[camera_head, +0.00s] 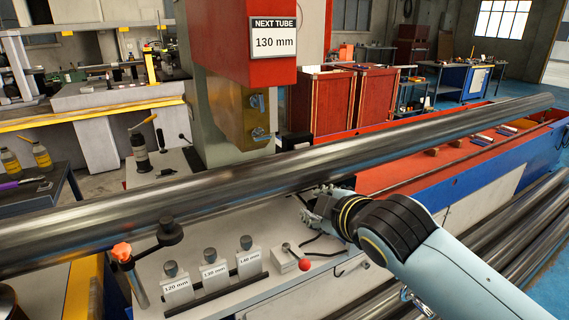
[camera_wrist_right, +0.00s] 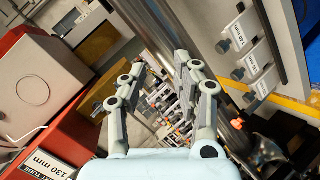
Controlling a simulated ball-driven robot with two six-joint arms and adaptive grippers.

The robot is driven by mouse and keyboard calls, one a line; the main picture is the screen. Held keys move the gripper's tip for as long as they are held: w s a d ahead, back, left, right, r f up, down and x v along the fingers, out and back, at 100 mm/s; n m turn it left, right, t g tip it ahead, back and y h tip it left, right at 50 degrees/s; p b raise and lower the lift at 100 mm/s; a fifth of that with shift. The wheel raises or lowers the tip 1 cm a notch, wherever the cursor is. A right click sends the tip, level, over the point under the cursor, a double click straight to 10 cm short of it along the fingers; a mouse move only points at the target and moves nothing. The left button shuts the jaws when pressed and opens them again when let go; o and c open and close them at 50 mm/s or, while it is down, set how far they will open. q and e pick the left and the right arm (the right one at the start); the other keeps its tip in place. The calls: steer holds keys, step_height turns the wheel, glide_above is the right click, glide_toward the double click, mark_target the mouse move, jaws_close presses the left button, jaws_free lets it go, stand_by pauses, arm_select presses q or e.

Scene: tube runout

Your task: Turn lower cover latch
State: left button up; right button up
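The brass-coloured cover (camera_head: 236,112) is on the machine column below the red housing. Its upper latch (camera_head: 257,102) and its lower cover latch (camera_head: 260,134) are small grey-blue handles on its right part. The cover also shows in the right wrist view (camera_wrist_right: 101,45); I cannot make out the lower latch clearly there. My right gripper (camera_head: 312,202) is below and right of the cover, apart from the latch, at the lower edge of the long steel tube (camera_head: 200,195). The tube partly hides its fingertips. In the right wrist view the gripper's fingers (camera_wrist_right: 158,75) are spread with nothing held between them. My left gripper is out of view.
The tube crosses the head view in front of the column. A sign (camera_head: 275,41) reads NEXT TUBE 130 mm. Blocks marked 120 (camera_head: 178,291), 130 (camera_head: 214,276) and 140 mm (camera_head: 249,263) and a red-knobbed lever (camera_head: 304,264) stand in front. A red bench (camera_head: 440,165) is at right.

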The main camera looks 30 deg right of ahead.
mark_target(263, 139)
steer(key=w+r+n+t, duration=0.2)
steer(key=w, duration=0.4)
steer(key=w+r+n+t+y, duration=0.1)
steer(key=w+r+n+t, duration=0.1)
steer(key=w, duration=0.4)
steer(key=w+a+r+n+t, duration=0.1)
steer(key=w+r+n, duration=0.1)
steer(key=w+n, duration=0.2)
steer(key=shift+w+r+t+y, duration=0.2)
steer(key=shift+w, duration=0.35)
steer(key=shift+w+r+t+y, duration=0.15)
steer(key=shift+w+t+y, duration=0.05)
steer(key=shift+w, duration=0.35)
steer(key=shift+c, duration=0.2)
jaws_close()
